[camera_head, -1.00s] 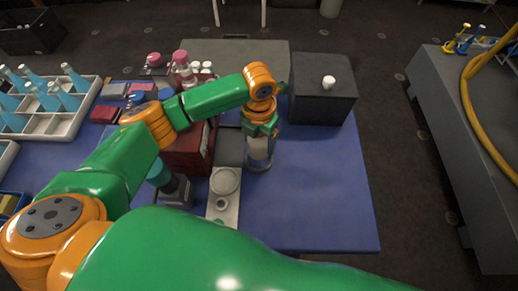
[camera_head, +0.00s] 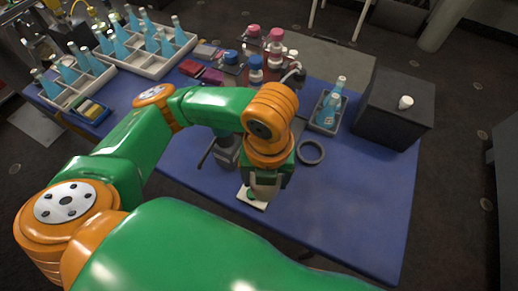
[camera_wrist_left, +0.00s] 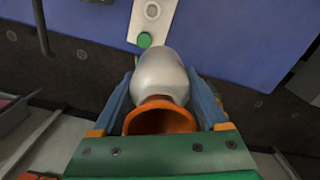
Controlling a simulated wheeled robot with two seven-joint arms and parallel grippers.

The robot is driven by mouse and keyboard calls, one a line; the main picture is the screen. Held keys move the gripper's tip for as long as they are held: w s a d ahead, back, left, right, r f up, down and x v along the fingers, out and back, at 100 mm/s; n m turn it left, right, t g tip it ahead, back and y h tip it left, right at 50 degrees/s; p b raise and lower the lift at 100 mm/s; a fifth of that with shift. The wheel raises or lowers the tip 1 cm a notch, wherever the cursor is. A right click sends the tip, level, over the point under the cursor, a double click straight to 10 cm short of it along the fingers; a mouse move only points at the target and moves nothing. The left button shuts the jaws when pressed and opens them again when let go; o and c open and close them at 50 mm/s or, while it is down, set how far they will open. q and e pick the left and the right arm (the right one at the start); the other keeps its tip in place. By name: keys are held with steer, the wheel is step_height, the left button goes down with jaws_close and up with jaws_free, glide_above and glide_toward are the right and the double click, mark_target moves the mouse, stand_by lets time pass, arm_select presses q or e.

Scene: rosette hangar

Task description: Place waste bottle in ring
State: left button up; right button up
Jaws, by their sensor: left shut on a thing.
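My left gripper (camera_head: 264,190) is shut on the waste bottle, a pale grey rounded bottle (camera_wrist_left: 160,72) with an orange rim, held between blue fingers in the left wrist view. In the head view the gripper and wrist largely hide the bottle. They are in front of a dark grey ring (camera_head: 311,152), which lies flat and empty on the blue table (camera_head: 365,190). The bottle is apart from the ring. My right gripper is not in view.
A white device (camera_head: 251,200) is partly hidden beneath the gripper; its green button (camera_wrist_left: 145,40) shows in the wrist view. A small tray (camera_head: 325,127) of blue bottles and a dark box (camera_head: 392,110) stand behind the ring. Table right of the ring is clear.

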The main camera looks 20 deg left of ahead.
arm_select(q)
steer(key=w+a+f, duration=0.1)
steer(key=w+f, duration=0.2)
steer(key=w, duration=0.1)
steer(key=w+a+f+b, duration=0.1)
steer(key=w+f, duration=0.2)
steer(key=w, duration=0.2)
steer(key=w+a+f, duration=0.1)
steer(key=w+f, duration=0.3)
steer(key=shift+w+a+f+b, duration=0.1)
steer(key=shift+w+b, duration=0.1)
steer(key=shift+b, duration=0.1)
step_height(320, 180, down, 3)
steer(key=shift+r, duration=0.2)
